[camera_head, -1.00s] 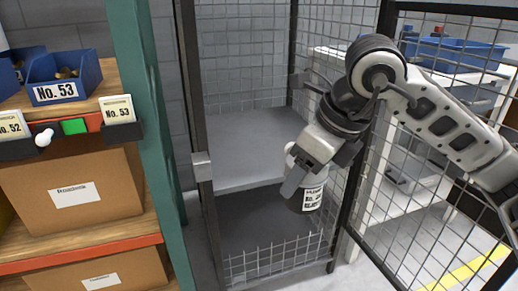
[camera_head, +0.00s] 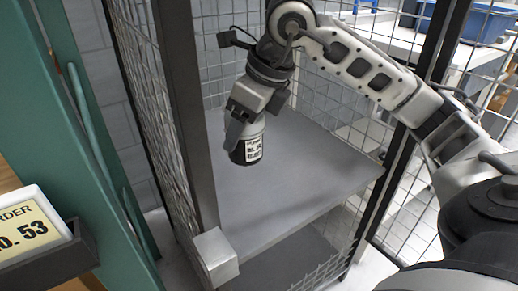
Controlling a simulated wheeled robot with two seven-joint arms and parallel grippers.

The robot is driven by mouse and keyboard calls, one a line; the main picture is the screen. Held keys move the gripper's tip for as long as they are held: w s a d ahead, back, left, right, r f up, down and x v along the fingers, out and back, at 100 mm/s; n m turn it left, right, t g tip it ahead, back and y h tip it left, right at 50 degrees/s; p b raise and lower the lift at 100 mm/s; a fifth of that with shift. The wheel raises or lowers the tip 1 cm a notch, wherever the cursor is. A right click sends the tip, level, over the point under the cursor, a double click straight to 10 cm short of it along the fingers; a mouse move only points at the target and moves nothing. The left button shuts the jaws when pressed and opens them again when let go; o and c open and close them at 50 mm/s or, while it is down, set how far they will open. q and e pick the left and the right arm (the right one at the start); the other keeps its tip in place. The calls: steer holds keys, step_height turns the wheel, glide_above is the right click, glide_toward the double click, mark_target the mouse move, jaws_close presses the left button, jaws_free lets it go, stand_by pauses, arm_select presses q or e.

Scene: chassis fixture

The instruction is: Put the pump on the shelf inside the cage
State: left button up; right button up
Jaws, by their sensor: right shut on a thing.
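The pump (camera_head: 247,147) is a small dark cylinder with a white label and a pale upper part. My right gripper (camera_head: 240,118) is shut on its upper part and holds it upright. The pump is inside the cage, over the left part of the grey shelf (camera_head: 300,178). I cannot tell whether its base touches the shelf. The cage (camera_head: 182,110) has dark posts and wire mesh walls, and its front is open where my right arm reaches in. My left gripper is not in view.
A green rack post (camera_head: 60,150) stands left of the cage, with a label holder (camera_head: 35,235) at lower left. A metal block (camera_head: 215,255) sits on the cage's front left post. The shelf's right side is clear. A blue bin (camera_head: 480,25) stands behind at upper right.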

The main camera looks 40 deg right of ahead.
arm_select(q)
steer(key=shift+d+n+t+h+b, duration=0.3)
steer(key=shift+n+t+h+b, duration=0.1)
steer(key=shift+b, duration=0.6)
arm_select(e)
steer(key=w+d+f+b, duration=0.1)
steer(key=d+f, duration=0.2)
steer(key=w+d+f+b, duration=0.1)
steer(key=w+d+f, duration=0.1)
steer(key=d+f, duration=0.1)
steer(key=w+d+f+b, duration=0.1)
steer(key=w+d+f, duration=0.1)
steer(key=f, duration=0.3)
steer(key=shift+w+d+f, duration=0.15)
steer(key=shift+d+f, duration=0.1)
steer(key=shift+d, duration=0.35)
steer(key=shift+r, duration=0.1)
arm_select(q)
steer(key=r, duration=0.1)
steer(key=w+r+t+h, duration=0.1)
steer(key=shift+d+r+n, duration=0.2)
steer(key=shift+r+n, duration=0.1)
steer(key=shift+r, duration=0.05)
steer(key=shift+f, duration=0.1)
